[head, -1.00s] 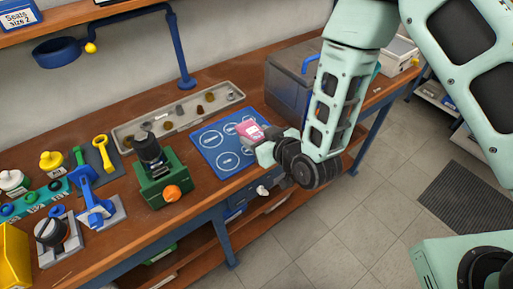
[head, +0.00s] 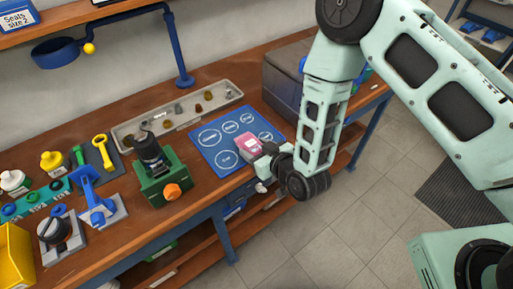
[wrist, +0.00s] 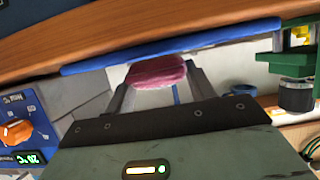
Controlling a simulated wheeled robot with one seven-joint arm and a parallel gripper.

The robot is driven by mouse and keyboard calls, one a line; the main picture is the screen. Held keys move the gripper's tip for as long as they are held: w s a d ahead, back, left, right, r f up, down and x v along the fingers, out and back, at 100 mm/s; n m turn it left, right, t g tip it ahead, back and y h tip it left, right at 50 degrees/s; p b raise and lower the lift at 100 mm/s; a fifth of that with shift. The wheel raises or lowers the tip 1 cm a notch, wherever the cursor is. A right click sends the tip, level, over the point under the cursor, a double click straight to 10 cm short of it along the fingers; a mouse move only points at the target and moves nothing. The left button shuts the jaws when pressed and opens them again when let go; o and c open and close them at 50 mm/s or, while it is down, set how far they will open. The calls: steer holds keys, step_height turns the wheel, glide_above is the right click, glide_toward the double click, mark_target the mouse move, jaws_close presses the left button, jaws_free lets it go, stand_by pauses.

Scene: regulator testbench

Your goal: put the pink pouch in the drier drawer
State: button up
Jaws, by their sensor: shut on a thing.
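The pink pouch (head: 249,145) is held between the fingers of my gripper (head: 258,150), over the near right part of the blue mat in the head view. In the wrist view the pouch (wrist: 158,72) sits between the two fingertips (wrist: 158,84), one at each end of it. I cannot tell whether it touches the mat. No drawer can be made out clearly as the drier drawer; blue units with a pale knob (head: 262,188) show under the bench front, partly hidden by my arm.
The blue mat (head: 208,150) with white circles lies on the wooden bench. A green fixture (head: 165,183) stands left of it, a grey parts tray (head: 160,120) behind, and a grey box (head: 283,85) to the right. A blue panel with an orange knob (wrist: 16,132) shows in the wrist view.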

steer(key=shift+f, duration=0.2)
steer(key=o, duration=1.4)
steer(key=shift+c, duration=0.2)
steer(key=shift+r, duration=0.15)
steer(key=shift+r+p, duration=0.3)
steer(key=shift+p, duration=0.05)
steer(key=v, duration=1.2)
steer(key=shift+p, duration=0.4)
steer(key=shift+f, duration=0.15)
